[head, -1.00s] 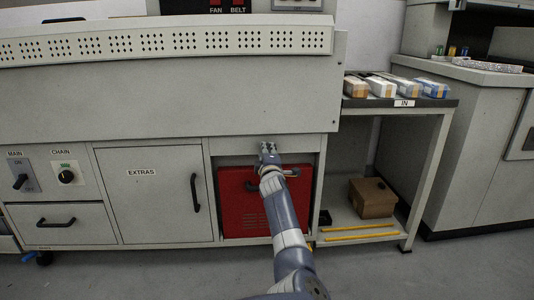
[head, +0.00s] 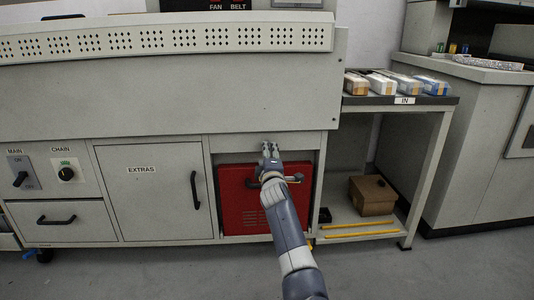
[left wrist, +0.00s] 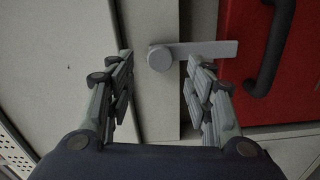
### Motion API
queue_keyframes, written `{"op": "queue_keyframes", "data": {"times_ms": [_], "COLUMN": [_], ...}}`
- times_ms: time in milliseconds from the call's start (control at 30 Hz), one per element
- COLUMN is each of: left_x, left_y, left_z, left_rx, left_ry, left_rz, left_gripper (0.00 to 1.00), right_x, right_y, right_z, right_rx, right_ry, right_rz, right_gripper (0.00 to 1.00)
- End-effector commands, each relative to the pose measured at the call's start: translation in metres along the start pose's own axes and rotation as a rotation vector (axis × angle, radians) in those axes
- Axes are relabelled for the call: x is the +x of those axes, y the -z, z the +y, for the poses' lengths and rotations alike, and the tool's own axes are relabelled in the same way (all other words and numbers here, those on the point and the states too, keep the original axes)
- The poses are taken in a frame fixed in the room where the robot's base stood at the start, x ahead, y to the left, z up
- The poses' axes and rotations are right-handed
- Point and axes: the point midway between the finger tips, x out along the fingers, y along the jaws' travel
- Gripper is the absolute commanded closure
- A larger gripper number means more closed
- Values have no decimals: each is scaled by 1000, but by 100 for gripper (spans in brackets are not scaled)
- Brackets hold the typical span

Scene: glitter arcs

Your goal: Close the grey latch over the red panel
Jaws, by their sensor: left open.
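The red panel (head: 237,205) is set upright in the lower cabinet front in the head view. Its edge and dark handle (left wrist: 272,50) show at the right of the left wrist view. The grey latch (left wrist: 205,49) has a round pivot on the grey frame and a bar that reaches across onto the red panel's edge. My left gripper (head: 270,150) is open just above the panel's top edge in the head view. In the left wrist view its fingertips (left wrist: 158,61) lie either side of the pivot. Contact cannot be told. My right gripper is not in view.
The EXTRAS door (head: 150,208) is left of the red panel. A shelf unit to the right holds a cardboard box (head: 371,195) and yellow strips (head: 358,230) low down. A perforated hood front (head: 160,43) runs above. The floor in front is clear.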

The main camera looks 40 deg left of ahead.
Motion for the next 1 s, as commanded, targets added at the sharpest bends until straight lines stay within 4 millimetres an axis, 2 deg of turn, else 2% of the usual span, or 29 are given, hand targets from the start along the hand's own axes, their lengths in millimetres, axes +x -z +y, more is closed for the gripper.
{"op": "queue_keyframes", "data": {"times_ms": [100,300,1000], "left_x": [-14,-24,-24], "left_y": [-1,0,0], "left_z": [0,0,0], "left_rx": [0,0,0], "left_ry": [0,0,0], "left_rz": [-1,1,1], "left_gripper": [52,52,52], "right_x": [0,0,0], "right_y": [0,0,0], "right_z": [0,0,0], "right_rx": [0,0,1], "right_ry": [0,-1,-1], "right_rz": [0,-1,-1], "right_gripper": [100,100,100]}}
